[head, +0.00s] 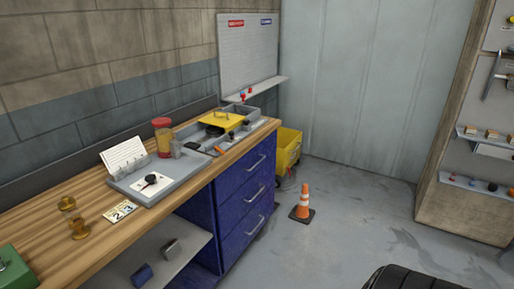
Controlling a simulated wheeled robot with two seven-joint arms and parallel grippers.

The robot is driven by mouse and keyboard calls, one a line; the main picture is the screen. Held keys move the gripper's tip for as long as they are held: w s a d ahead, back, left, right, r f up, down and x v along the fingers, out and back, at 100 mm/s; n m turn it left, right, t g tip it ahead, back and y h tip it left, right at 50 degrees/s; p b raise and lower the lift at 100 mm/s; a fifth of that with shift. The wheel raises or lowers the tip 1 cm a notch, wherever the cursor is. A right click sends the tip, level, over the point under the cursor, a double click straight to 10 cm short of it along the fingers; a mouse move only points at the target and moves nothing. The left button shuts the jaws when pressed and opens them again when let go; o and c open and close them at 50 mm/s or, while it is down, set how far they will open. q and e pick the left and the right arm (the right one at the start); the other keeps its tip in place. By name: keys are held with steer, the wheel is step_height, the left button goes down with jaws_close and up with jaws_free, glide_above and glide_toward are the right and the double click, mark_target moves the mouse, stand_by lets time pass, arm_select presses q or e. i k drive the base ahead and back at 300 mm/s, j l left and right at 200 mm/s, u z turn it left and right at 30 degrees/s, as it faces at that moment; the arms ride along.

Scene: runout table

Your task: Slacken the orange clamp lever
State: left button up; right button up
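No clamp lever can be made out for sure. A small orange piece (219,150) lies at the front edge of the grey tray area on the workbench, too small to tell whether it is a lever. The wooden workbench (88,258) runs along the block wall on the left. Neither of my grippers shows in the head view.
A grey tray (128,185), an orange-red jar (162,137), a yellow-lidded box (222,119) and brass-coloured knobs (78,229) are on the bench. Floor between is clear.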

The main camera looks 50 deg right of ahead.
mark_target(217, 149)
steer(key=z, duration=1.2)
